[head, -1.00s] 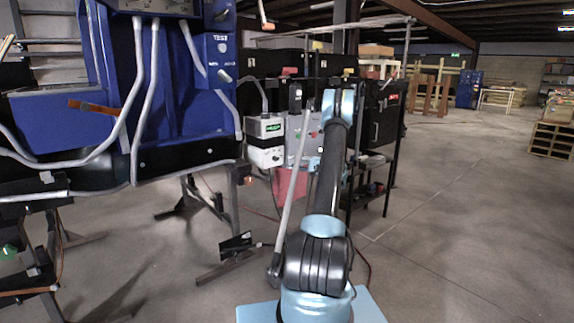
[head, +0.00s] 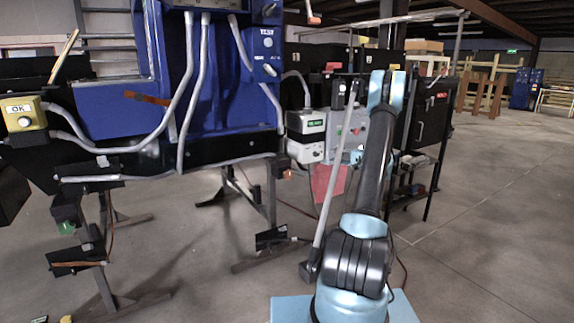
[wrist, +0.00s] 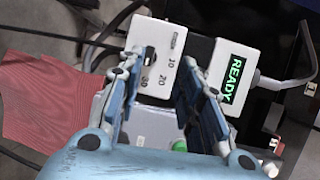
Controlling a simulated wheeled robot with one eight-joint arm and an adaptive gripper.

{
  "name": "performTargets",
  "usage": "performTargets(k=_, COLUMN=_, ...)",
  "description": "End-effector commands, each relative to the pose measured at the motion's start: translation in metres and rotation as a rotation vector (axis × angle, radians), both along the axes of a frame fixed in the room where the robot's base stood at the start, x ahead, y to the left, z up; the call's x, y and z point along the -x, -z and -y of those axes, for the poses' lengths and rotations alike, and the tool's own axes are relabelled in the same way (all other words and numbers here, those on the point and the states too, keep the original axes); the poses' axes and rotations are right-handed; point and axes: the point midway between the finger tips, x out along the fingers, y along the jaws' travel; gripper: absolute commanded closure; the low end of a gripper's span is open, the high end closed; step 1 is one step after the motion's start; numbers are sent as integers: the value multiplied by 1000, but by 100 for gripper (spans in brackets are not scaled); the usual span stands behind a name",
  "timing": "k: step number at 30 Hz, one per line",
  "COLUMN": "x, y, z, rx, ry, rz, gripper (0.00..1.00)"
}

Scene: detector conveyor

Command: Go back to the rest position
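My gripper (wrist: 160,78) is open in the wrist view, its two blue fingers apart with nothing held between them. Beyond the fingers are a white dial box (wrist: 157,62) marked with numbers and a white box with a green READY display (wrist: 233,78). A grey box with a green button (wrist: 180,146) is partly hidden behind the fingers. In the head view my arm reaches up and forward, and the gripper is hidden behind its upper end. The display box (head: 306,122) stands just left of the arm there.
The blue machine (head: 225,100) with grey conduits fills the left, on dark legs. A yellow OK button box (head: 24,121) is at the far left. A black shelf rack (head: 428,115) stands right of my arm. The floor (head: 500,230) at the right is clear.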

Motion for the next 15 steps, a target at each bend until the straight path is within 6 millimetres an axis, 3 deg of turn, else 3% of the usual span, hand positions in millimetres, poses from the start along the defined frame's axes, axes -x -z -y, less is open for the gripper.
performTargets(k=6, x=30, y=-35, z=-44, rx=111, ry=-41, rz=-50, gripper=67)
performTargets(k=15, x=84, y=-69, z=-96, rx=267, ry=-95, rz=-114, gripper=67)
